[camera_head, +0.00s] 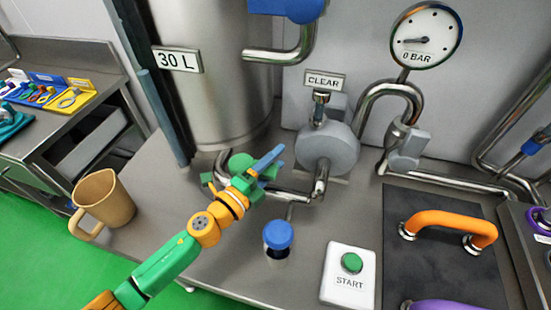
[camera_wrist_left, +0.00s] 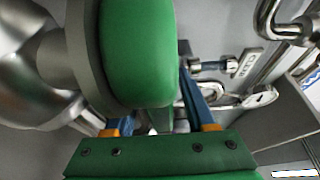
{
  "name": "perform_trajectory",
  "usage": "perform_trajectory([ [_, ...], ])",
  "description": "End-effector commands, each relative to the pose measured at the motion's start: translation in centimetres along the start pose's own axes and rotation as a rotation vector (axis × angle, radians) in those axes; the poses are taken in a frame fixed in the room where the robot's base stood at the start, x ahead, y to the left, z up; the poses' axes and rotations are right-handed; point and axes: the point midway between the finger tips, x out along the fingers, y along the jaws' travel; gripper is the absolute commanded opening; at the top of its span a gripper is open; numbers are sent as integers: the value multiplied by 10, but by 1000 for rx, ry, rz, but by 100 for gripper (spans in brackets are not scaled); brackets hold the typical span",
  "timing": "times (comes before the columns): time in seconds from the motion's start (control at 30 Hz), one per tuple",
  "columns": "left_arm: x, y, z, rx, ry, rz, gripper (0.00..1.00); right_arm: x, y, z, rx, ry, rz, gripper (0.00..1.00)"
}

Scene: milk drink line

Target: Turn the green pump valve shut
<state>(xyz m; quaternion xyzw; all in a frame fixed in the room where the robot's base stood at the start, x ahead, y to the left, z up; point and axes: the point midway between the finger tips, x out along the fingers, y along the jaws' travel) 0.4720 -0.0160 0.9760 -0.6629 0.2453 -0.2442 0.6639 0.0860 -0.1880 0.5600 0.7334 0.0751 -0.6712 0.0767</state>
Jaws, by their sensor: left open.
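The green pump valve (camera_head: 238,163) sits on the pipe at the foot of the steel tank. In the left wrist view its green handle (camera_wrist_left: 138,50) looms large, close to the camera, with a grey collar at its left. My left gripper (camera_head: 272,163) is open, with its blue fingers just right of the valve in the head view. In the wrist view the handle covers part of the left finger, while the right finger (camera_wrist_left: 195,100) shows beside it. I cannot tell whether the fingers touch the handle. My right gripper is not in view.
The grey pump (camera_head: 328,148) stands right of the valve under a CLEAR sign. The gauge (camera_head: 425,36) reads near 0 BAR. A blue-capped stub (camera_head: 278,236), START box (camera_head: 348,275) and orange handle (camera_head: 450,226) are in front. A tan jug (camera_head: 105,200) stands at left.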

Motion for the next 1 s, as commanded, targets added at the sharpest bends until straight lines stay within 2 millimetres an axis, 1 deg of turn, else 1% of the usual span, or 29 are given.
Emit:
perform_trajectory([
  [0.17,0,0,0,0,0,1,55,0,0,0,0,0,0,50],
  [0.27,0,0,0,0,0,1,31,0,0,0,0,1,0,50],
  [0.3,0,0,0,0,0,1,20,0,0,0,0,1,0,50],
  [0.37,0,0,0,0,0,1,4,0,0,0,0,1,0,50],
  [0.4,0,0,0,-1,0,0,0,0,0,0,0,1,1,50],
  [1.0,0,0,0,-1,0,-1,0,0,2,-1,0,2,3,50],
])
